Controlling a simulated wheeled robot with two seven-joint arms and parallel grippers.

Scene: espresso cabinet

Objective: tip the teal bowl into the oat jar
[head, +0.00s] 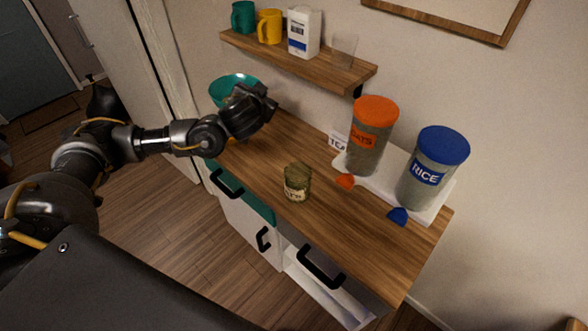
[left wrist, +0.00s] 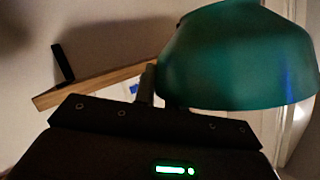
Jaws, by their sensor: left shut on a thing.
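The teal bowl (head: 229,83) is at the counter's far left end, raised above the counter, about upright with its opening up. It also fills the upper right of the left wrist view (left wrist: 240,60). My left gripper (head: 236,94) is shut on the bowl's near side; the fingertips are largely hidden. A canister with an orange lid, the oat jar (head: 366,148), reads OATS and stands on the white tray, well right of the bowl. A small jar (head: 297,184) with olive-brown contents stands mid-counter; its label is hard to read. My right gripper is out of view.
The RICE canister (head: 430,170) stands on the white tray (head: 436,205). An orange scoop (head: 345,181) and blue scoop (head: 398,216) lie in front. A wall shelf (head: 300,60) with mugs, a carton and a glass hangs above. The counter's left-middle is clear.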

